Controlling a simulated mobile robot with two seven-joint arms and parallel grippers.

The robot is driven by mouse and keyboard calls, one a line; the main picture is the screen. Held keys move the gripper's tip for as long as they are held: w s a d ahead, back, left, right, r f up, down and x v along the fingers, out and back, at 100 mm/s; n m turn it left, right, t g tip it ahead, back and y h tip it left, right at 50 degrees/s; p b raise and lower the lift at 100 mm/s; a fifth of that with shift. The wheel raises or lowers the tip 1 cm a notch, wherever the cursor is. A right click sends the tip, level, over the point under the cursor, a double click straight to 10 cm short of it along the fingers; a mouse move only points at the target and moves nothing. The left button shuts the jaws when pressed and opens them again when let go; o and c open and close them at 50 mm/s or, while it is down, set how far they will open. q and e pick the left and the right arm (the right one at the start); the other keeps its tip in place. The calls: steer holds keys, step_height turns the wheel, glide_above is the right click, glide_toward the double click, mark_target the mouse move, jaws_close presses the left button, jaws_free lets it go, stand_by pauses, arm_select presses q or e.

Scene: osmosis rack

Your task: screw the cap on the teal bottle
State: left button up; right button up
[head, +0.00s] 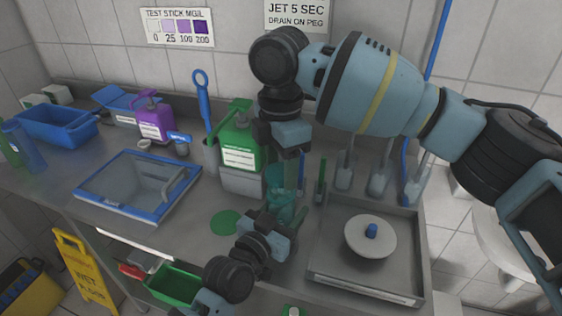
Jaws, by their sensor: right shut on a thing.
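The see-through teal bottle (277,183) stands on the counter between my two grippers, partly covered by them. My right gripper (291,182) points straight down from above at the bottle's top. It is shut on the cap, which is mostly hidden by the jaws; whether the cap touches the bottle's neck cannot be told. My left gripper (287,217) reaches up from the front to the bottle's lower part. Its fingers overlap the bottle in the picture, and whether they are shut on it is unclear.
A green jug (240,139) stands close behind left. A steel tray (362,285) with a white blue-knobbed lid (369,237) lies right, with clear cylinders (378,179) behind. A flat green disc (225,222) lies left. A blue-framed sink cover (137,186) is farther left.

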steer(key=shift+f, duration=0.85)
steer(key=shift+f, duration=0.6)
